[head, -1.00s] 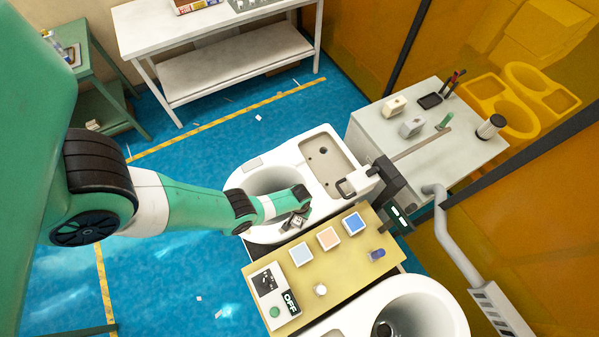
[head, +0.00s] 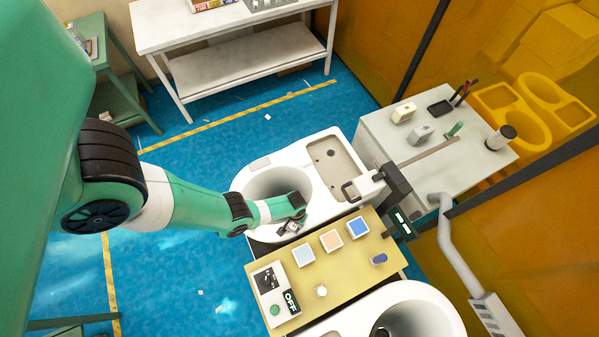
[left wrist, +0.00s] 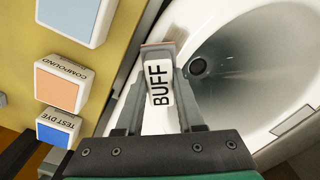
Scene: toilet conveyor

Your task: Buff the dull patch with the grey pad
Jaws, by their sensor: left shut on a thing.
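My left gripper (head: 292,227) is shut on the buff pad (left wrist: 158,84), a block with a white face lettered BUFF, seen between its fingers in the left wrist view. In the head view the pad is small and partly hidden by the gripper. They are over the near rim of the white toilet (head: 322,150), between its open bowl and the yellow board; whether the pad touches the rim I cannot tell. A pale grey rectangle (left wrist: 292,120) shows at the bowl's other side; I cannot tell whether it is the dull patch. My right gripper is not in view.
The yellow board (head: 345,272) carries light blue, orange and blue blocks (head: 331,240), a small white knob and an OFF panel (head: 291,302). A grey-black fixture (head: 395,185) stands by the toilet's right end. A second toilet (head: 440,310) is at the front.

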